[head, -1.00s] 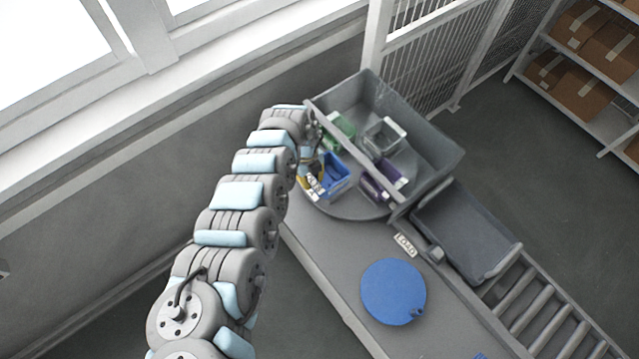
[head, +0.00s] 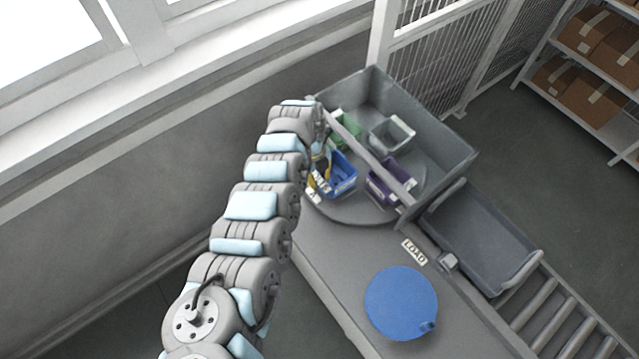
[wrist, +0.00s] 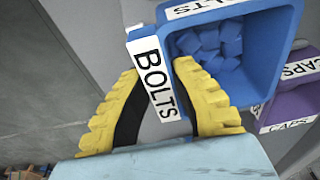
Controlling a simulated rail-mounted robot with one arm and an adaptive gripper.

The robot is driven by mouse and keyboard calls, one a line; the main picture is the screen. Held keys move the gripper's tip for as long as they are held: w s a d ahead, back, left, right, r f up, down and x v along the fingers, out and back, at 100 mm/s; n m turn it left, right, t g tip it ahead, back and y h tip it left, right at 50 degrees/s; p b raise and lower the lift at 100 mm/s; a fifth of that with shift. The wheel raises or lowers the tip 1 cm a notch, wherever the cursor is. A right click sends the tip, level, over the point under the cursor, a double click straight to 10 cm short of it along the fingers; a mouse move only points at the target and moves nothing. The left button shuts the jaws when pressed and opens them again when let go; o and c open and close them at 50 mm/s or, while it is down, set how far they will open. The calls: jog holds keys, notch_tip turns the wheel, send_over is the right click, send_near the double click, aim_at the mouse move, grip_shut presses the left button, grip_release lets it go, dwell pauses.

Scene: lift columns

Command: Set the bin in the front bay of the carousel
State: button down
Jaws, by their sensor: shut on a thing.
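A blue bin (wrist: 243,50) with blue pieces inside and a label reading BOLTS fills the upper part of the wrist view. My gripper (wrist: 165,90) has yellow ridged fingers, one on each side of the bin's labelled near wall, and is shut on it. In the head view the blue bin (head: 342,180) is at the front left of the round carousel (head: 352,213), below a grey bar. My gripper is partly hidden there by my arm. Whether the bin rests on the carousel I cannot tell.
A purple bin (head: 388,190), a green bin (head: 346,128) and a grey bin (head: 392,137) stand on the carousel inside a grey walled enclosure (head: 440,140). A blue disc (head: 401,303) and a LOAD sign (head: 413,251) are on the counter. A grey tray (head: 480,240) sits beside rollers.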

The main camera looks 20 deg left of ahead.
notch_tip(320, 180, down, 2)
jog(key=shift+b, duration=0.45)
jog(key=shift+r, duration=0.1)
jog(key=c, duration=1)
grip_release()
jog(key=shift+c, duration=0.2)
jog(key=r, duration=0.3)
jog(key=a+r, duration=0.1)
jog(key=r, duration=0.3)
jog(key=w+r, duration=0.1)
jog(key=r, duration=0.2)
jog(key=shift+a+r+b, duration=0.3)
jog(key=shift+a+b, duration=0.05)
jog(key=shift+s+r, duration=0.1)
jog(key=shift+r, duration=0.55)
